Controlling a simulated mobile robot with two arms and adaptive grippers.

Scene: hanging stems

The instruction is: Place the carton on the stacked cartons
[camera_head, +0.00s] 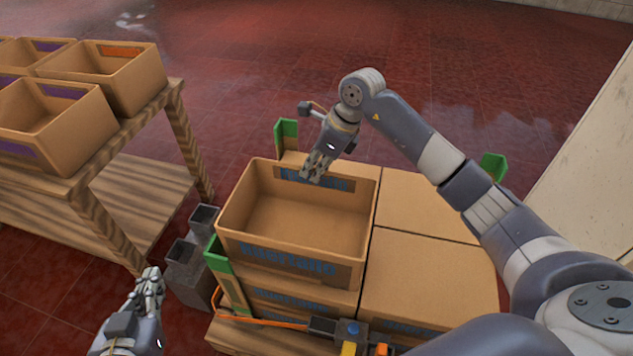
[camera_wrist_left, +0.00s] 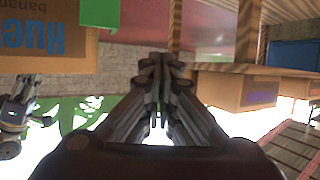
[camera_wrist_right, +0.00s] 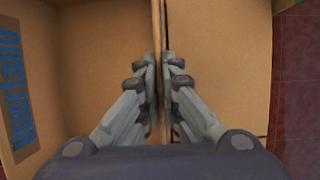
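An open, empty brown carton (camera_head: 300,225) with blue lettering sits over the left column of the stacked cartons (camera_head: 300,303). I cannot tell whether it rests fully on the one below. My right gripper (camera_head: 311,173) is at the carton's far rim. In the right wrist view its fingers (camera_wrist_right: 159,75) are close together on both sides of a thin carton wall (camera_wrist_right: 157,25), apparently pinching it. My left gripper (camera_head: 152,282) is low, left of the stack and apart from it. In the left wrist view its fingers (camera_wrist_left: 160,90) are together and empty.
Closed-looking cartons (camera_head: 430,280) fill the stack's right side. Green corner posts (camera_head: 218,262) stand around the stack. A wooden rack (camera_head: 150,190) with several open cartons (camera_head: 105,75) is at the left. Grey bins (camera_head: 185,265) stand between rack and stack. Red floor behind is clear.

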